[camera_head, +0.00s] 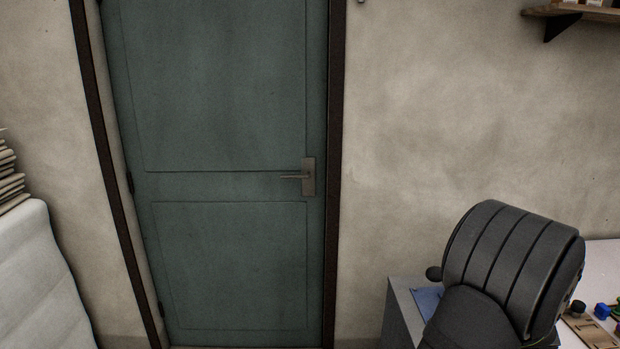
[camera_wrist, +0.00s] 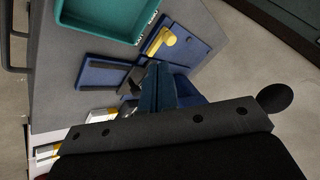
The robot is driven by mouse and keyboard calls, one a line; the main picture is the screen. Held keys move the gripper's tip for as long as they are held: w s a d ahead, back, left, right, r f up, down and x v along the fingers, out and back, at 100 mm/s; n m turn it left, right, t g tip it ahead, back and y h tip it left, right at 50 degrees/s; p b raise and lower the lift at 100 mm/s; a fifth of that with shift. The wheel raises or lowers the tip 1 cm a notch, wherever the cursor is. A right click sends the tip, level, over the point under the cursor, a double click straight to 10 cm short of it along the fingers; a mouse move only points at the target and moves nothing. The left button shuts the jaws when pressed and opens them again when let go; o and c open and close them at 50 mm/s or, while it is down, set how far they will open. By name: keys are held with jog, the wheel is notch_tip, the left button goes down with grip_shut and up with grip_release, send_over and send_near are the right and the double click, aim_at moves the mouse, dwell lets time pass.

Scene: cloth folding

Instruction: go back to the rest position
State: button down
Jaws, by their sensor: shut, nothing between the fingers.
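My gripper (camera_wrist: 158,86) shows in the wrist view as narrow, dark blue-green fingers near the middle of the picture. The fingers look closed together, with no cloth or other thing seen between them. They lie in front of the grey table top (camera_wrist: 70,65) and dark blue items. My gripper does not show in the head view. No cloth is clearly made out in either view.
A teal tray (camera_wrist: 105,30) and a blue board with a yellow piece (camera_wrist: 160,43) lie on the table. A green door (camera_head: 225,130) is shut.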

jog(key=x, duration=0.3)
jog(key=shift+w+f, duration=0.2)
jog(key=d+f, duration=0.3)
jog(key=w+d+f, duration=0.1)
jog(key=d, duration=0.1)
jog(key=shift+d+f, duration=0.2)
jog(key=shift+s+d+r, duration=0.25)
jog(key=shift+s+r, duration=0.25)
jog(key=shift+s, duration=0.15)
